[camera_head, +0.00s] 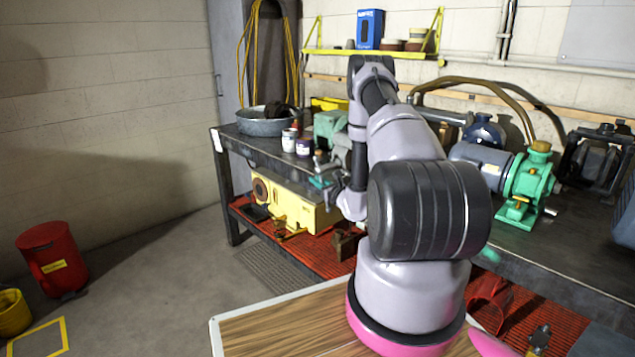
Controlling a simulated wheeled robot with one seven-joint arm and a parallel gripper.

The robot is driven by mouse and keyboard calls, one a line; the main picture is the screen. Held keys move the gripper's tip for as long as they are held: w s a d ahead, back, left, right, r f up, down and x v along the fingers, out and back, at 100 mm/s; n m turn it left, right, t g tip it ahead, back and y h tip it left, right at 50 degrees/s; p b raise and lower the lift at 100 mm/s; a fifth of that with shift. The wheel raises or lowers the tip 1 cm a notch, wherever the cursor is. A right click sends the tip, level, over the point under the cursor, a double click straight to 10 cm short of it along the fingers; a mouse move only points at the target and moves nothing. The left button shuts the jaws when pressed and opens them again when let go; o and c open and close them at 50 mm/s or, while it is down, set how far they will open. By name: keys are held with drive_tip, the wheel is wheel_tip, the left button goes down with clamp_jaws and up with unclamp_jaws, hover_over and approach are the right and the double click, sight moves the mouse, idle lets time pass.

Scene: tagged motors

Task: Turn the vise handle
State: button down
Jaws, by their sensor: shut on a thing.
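The teal vise (328,124) stands at the front edge of the dark workbench, left of my arm. Its upper body shows, and a smaller teal part (321,182) shows lower, in front of the bench edge. My arm covers its right side. My gripper (324,166) is at the front of the vise, small and partly merged with it in the picture. It is shut on the vise handle, which is mostly hidden between the fingers. The handle's angle cannot be told.
A metal basin (264,121), paint cans (289,140) and a green pump (530,184) with a blue motor (480,164) stand on the workbench (590,250). A yellow machine (290,204) sits on the red lower shelf. A red bin (52,258) stands on the open floor at left.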

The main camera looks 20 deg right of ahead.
drive_tip(key=shift+w+a+r+m+t, duration=0.15)
drive_tip(key=shift+w+m+t, duration=0.15)
drive_tip(key=shift+t, duration=0.7)
drive_tip(key=shift+w+a+r+m+t, duration=0.2)
drive_tip(key=shift+w+t, duration=0.15)
drive_tip(key=shift+t, duration=0.65)
drive_tip(key=c, duration=0.8)
unclamp_jaws()
drive_tip(key=shift+c, duration=0.2)
drive_tip(key=v, duration=1)
drive_tip(key=shift+s+d, duration=0.15)
drive_tip(key=shift+s, duration=0.2)
drive_tip(key=shift+f, duration=0.15)
